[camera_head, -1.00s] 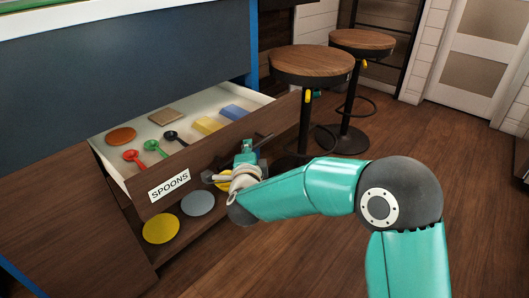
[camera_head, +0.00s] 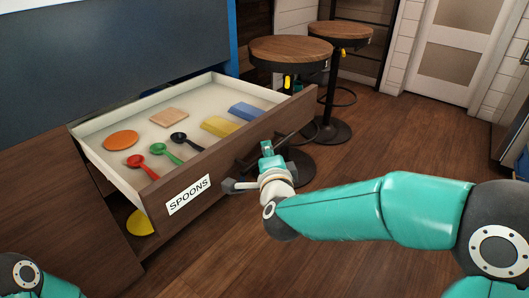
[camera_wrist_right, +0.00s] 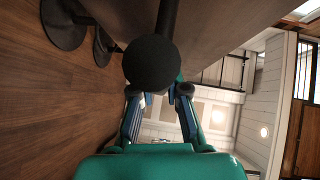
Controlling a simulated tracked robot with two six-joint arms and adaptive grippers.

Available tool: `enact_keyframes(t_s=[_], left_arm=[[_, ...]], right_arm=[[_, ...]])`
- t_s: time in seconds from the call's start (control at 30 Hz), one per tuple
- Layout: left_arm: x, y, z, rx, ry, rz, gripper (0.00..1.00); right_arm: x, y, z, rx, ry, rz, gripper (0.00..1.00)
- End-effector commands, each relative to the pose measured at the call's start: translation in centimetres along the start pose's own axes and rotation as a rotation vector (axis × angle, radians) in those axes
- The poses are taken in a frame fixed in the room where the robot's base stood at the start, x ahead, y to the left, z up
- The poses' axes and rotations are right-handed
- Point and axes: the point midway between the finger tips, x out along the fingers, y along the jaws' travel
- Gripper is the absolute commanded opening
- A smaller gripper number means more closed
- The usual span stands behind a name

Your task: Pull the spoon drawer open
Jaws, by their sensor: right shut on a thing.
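The spoon drawer (camera_head: 130,185) stands well open from the dark wooden cabinet, with a white "SPOONS" label (camera_head: 188,195) on its front. A red spoon (camera_head: 140,163), a green spoon (camera_head: 166,153) and a black spoon (camera_head: 186,141) lie inside it. My right gripper (camera_head: 249,169) is at the drawer front, shut on the drawer's dark handle, which is mostly hidden in the head view. The wrist view shows the handle's dark round end (camera_wrist_right: 151,63) between my right fingers (camera_wrist_right: 158,96). Only a link of my left arm shows at the bottom left; its gripper is out of view.
A yellow disc (camera_head: 140,222) shows below. Two stools (camera_head: 290,51) (camera_head: 340,33) stand behind right. The floor in front is clear.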

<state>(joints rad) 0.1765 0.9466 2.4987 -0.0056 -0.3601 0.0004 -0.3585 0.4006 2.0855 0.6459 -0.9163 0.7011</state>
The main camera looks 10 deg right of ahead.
Motion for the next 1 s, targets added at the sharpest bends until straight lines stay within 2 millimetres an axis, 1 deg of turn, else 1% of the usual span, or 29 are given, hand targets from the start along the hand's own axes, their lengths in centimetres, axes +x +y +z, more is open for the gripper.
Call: enact_keyframes(t_s=[0.13,0.17,0.3,0.33,0.6,0.73,0.87,1.0], left_arm=[[0.0,0.0,0.0,0.0,0.0,0.0,0.4],[0.0,0.0,0.0,0.0,0.0,0.0,0.4],[0.0,0.0,0.0,0.0,0.0,0.0,0.4],[0.0,0.0,0.0,0.0,0.0,0.0,0.4],[0.0,0.0,0.0,0.0,0.0,0.0,0.4],[-0.1,0.0,0.0,0.0,0.0,0.0,0.4],[-0.1,0.0,0.0,0.0,0.0,0.0,0.4],[-0.1,0.0,0.0,0.0,0.0,0.0,0.4]], right_arm=[[0.2,0.1,-0.3,0.004,0.009,0.004,0.0],[0.2,0.1,-0.3,0.004,0.009,0.004,0.15],[0.2,0.1,-0.3,0.004,0.009,0.002,0.39],[0.2,0.1,-0.2,0.004,0.008,0.002,0.4],[0.2,0.0,-0.1,0.004,0.006,0.001,0.4],[-0.4,0.0,-0.1,0.003,0.005,0.0,0.4],[-2.0,-0.1,-0.1,0.004,0.004,-0.001,0.4],[-4.7,0.0,0.0,0.003,0.002,-0.001,0.4]])
